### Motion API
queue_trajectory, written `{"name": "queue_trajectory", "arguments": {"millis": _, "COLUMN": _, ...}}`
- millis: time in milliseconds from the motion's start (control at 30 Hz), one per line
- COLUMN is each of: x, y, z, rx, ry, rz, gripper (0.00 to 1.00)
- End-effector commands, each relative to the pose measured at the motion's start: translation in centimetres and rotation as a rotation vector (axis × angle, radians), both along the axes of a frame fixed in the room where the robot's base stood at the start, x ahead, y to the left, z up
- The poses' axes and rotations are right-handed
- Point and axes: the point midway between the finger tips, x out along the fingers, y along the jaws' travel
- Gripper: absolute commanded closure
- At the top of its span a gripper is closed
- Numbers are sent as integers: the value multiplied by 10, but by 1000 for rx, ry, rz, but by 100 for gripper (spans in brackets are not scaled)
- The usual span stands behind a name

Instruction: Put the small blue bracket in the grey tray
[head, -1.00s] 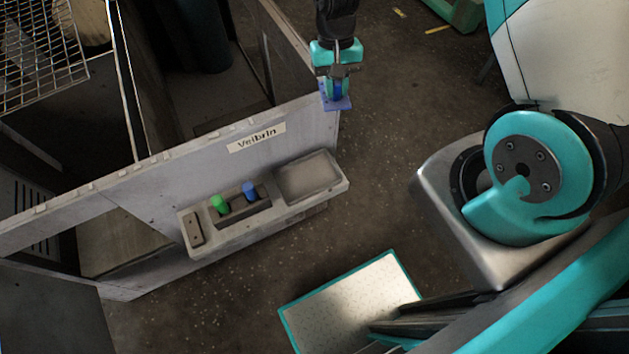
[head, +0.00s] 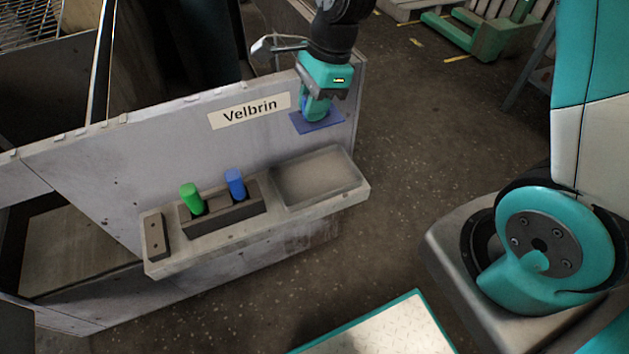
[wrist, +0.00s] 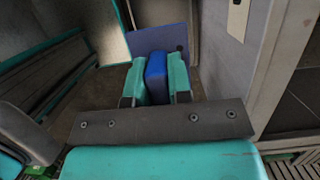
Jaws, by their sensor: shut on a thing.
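The small blue bracket (head: 318,121) is held by my gripper (head: 316,108) above the shelf on the grey panel. In the wrist view the bracket's upright part (wrist: 156,78) sits between the two teal fingers of my gripper (wrist: 155,80), and its flat plate (wrist: 158,40) extends beyond them. The grey tray (head: 318,178) is the shallow recessed tray at the right end of the shelf. It looks empty. The bracket is above the tray and apart from it, near the panel's right edge.
A dark block (head: 221,210) on the shelf holds a green peg (head: 192,198) and a blue peg (head: 235,184). A small dark piece with holes (head: 156,236) lies at the shelf's left end. The panel (head: 120,180) labelled Velbrin rises behind the shelf. Floor (head: 430,130) is open to the right.

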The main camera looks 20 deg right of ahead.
Motion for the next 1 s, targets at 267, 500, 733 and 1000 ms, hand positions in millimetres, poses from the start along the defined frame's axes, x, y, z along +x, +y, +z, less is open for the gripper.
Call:
{"name": "queue_trajectory", "arguments": {"millis": 267, "x": -2, "y": 0, "z": -83, "rx": -1, "ry": 9, "rz": 2, "gripper": 100}}
{"name": "queue_trajectory", "arguments": {"millis": 500, "x": -1, "y": 0, "z": -132, "rx": -1, "ry": 5, "rz": 2, "gripper": 100}}
{"name": "queue_trajectory", "arguments": {"millis": 733, "x": 0, "y": 0, "z": -149, "rx": -1, "ry": 2, "rz": 3, "gripper": 100}}
{"name": "queue_trajectory", "arguments": {"millis": 1000, "x": -1, "y": 0, "z": -184, "rx": -1, "ry": 2, "rz": 4, "gripper": 100}}
